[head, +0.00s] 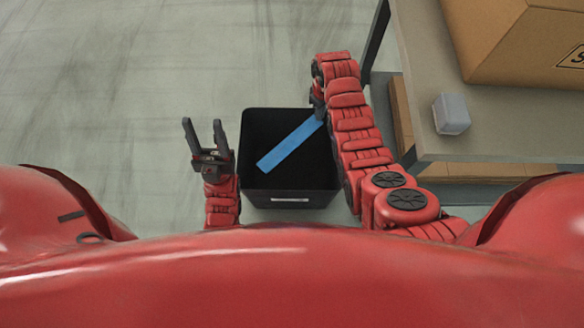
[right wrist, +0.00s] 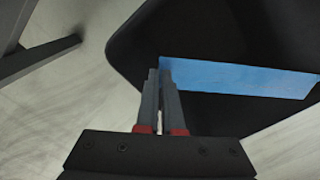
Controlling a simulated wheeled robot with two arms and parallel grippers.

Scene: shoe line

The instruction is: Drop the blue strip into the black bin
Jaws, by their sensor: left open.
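The black bin (head: 290,192) stands on the floor between my two grippers, its open top facing up. The blue strip (head: 288,147) reaches diagonally across the bin's opening, from the lower left up to my right gripper (head: 318,112) at the bin's upper right rim. In the right wrist view, the fingers (right wrist: 161,72) are nearly together at the end of the blue strip (right wrist: 240,78), with the dark bin (right wrist: 190,28) behind it. The strip's end is partly hidden by the fingers. My left gripper (head: 204,138) is open and empty, left of the bin.
A grey table (head: 440,75) stands at the right, with a cardboard box (head: 520,45) and a small grey block (head: 451,113) on it. Its dark leg (head: 375,40) is close to my right arm. The floor at the left is clear.

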